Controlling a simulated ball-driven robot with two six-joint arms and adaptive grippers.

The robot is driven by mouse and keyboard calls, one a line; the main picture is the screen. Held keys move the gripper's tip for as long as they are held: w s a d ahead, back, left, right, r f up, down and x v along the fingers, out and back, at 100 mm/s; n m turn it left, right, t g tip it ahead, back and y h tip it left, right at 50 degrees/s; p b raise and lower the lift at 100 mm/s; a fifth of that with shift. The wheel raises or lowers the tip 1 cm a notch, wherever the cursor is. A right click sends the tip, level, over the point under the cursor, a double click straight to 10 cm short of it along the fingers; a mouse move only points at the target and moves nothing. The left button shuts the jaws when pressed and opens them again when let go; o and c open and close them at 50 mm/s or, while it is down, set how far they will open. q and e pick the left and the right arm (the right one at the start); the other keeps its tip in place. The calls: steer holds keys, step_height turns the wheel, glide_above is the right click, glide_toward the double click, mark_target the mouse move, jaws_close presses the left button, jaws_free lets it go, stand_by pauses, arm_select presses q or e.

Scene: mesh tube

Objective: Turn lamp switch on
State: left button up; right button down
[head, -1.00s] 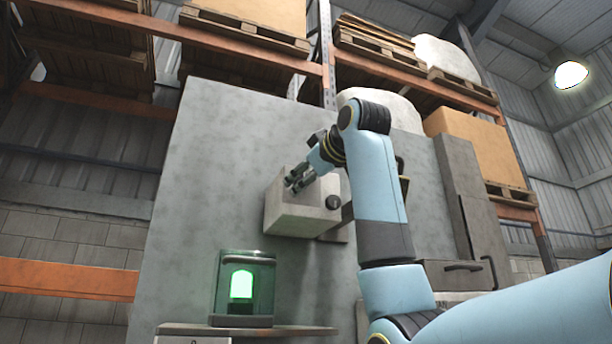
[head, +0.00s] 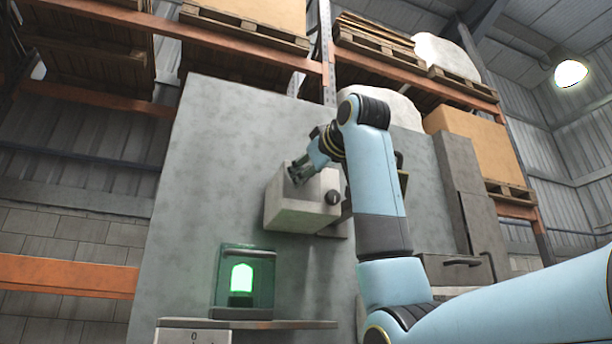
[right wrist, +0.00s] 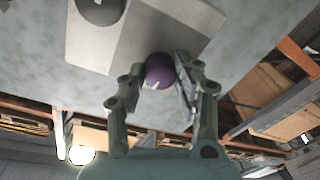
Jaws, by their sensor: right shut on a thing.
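A pale grey box (head: 300,212) is fixed to the upright grey panel, with a dark round knob (head: 332,197) on its right part. My right gripper (head: 298,172) is at the upper left of this box. In the right wrist view, my right gripper (right wrist: 165,88) is shut on a purple round knob (right wrist: 158,70), which sits against the box (right wrist: 120,50). Another dark round knob (right wrist: 100,8) shows at the top edge. A lamp case (head: 242,310) with a bright green glowing light (head: 241,279) stands below the box. My left gripper is out of view.
The lamp stands on a shelf (head: 300,325). The grey panel (head: 215,160) fills the area behind the box. Orange racks with pallets (head: 240,35) are behind and above. A drawer with a dark handle (head: 462,263) is at the right.

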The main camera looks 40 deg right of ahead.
steer(key=shift+f+m+h+b, duration=0.1)
steer(key=shift+m+h+b, duration=0.2)
steer(key=shift+m+b, duration=3.55)
steer(key=m+p, duration=0.2)
steer(key=m, duration=0.1)
steer(key=c, duration=1)
jaws_free()
steer(key=shift+o, duration=0.2)
steer(key=v, duration=1.2)
steer(key=shift+f, duration=0.2)
